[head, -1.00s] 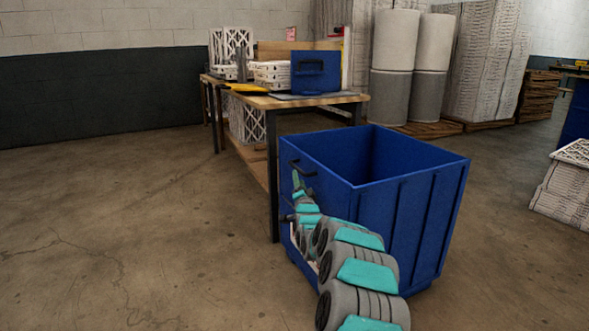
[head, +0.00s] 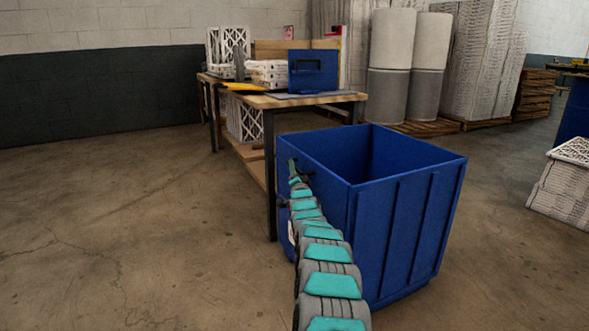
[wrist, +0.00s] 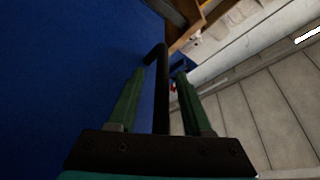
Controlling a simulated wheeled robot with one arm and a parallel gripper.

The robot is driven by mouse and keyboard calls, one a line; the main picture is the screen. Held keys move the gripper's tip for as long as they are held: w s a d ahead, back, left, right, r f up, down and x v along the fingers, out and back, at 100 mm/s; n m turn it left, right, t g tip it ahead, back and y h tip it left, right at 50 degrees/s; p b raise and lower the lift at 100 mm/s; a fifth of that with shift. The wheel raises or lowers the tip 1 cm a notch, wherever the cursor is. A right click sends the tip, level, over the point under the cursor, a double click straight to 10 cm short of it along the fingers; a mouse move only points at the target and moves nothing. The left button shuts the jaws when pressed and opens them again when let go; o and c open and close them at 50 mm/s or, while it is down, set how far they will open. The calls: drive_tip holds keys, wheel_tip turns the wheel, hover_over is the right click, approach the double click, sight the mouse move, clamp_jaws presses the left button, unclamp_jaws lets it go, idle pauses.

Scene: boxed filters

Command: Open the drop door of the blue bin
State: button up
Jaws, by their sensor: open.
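The blue bin (head: 405,225) stands upright on the floor, open at the top and apparently empty in the part I can see. Its left face (head: 330,192) carries a dark bar handle near the top; that face looks upright and flush with the rim. My arm reaches along this face and hides much of it. My gripper (head: 292,168) is at the handle. In the wrist view the black handle (wrist: 161,85) runs between the two green fingers of my gripper (wrist: 160,74). The fingers are open, with a gap visible on each side of the handle.
A wooden workbench (head: 285,101) with white filters (head: 268,72) and a blue box (head: 313,71) stands behind the bin, its front leg close to the bin's left side. Stacked filters (head: 565,185) are at right. The floor (head: 130,220) at left is clear.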

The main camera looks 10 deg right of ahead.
drive_tip(key=shift+w+r, duration=0.25)
drive_tip(key=shift+w, duration=0.25)
clamp_jaws()
drive_tip(key=shift+f, duration=0.1)
idle(1.2)
